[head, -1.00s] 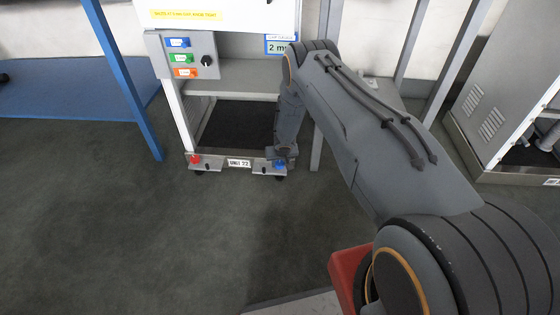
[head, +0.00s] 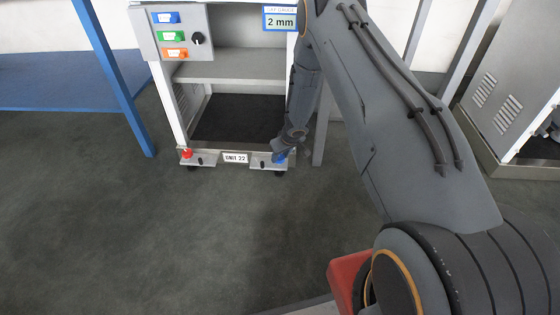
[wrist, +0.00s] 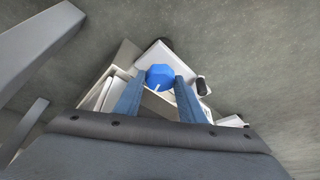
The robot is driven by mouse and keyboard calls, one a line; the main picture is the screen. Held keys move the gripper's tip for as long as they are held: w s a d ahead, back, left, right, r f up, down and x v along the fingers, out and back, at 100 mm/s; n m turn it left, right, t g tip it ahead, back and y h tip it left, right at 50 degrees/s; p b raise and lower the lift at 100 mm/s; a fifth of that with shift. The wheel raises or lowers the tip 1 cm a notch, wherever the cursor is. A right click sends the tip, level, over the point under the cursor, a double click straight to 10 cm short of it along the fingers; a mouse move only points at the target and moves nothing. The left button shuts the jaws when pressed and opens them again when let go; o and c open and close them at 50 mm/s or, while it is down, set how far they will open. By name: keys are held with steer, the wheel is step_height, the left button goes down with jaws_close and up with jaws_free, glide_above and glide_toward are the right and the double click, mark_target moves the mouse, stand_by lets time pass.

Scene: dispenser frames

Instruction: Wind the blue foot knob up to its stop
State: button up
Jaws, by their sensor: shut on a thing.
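The blue foot knob (head: 279,157) sits on the right foot bracket (head: 262,164) at the bottom front of the dispenser frame. In the wrist view the knob (wrist: 160,77) is a faceted blue cap with a small white mark at its near edge. My gripper (wrist: 160,82) has one finger on each side of the knob and is shut on it. In the head view my gripper (head: 283,153) reaches down to the knob and partly hides it.
A red knob (head: 187,153) stands on the left foot bracket, with the UNIT 22 plate (head: 236,158) between. A panel (head: 178,35) with blue, green and orange labels and a black dial is above. A blue table leg (head: 120,85) stands left. The floor (head: 150,240) in front is clear.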

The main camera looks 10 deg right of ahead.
steer(key=shift+w+d+n+y+b, duration=0.1)
steer(key=shift+n+y+b, duration=0.35)
steer(key=shift+n, duration=0.85)
steer(key=o, duration=1)
steer(key=shift+o, duration=0.2)
steer(key=shift+s+m+h+p, duration=0.1)
steer(key=shift+m+h+p, duration=0.1)
steer(key=shift+m+p, duration=0.3)
steer(key=shift+s+m+h+p, duration=0.1)
steer(key=shift+m+h+p, duration=0.05)
steer(key=shift+m, duration=0.55)
steer(key=m+p, duration=0.1)
steer(key=p, duration=0.2)
steer(key=shift+r+h+p, duration=0.15)
steer(key=shift+h+p, duration=0.15)
steer(key=shift+p, duration=0.1)
steer(key=m+p, duration=0.1)
steer(key=p, duration=0.1)
steer(key=m+p, duration=0.1)
steer(key=p, duration=0.2)
steer(key=shift+a+h, duration=0.25)
steer(key=shift+h, duration=0.05)
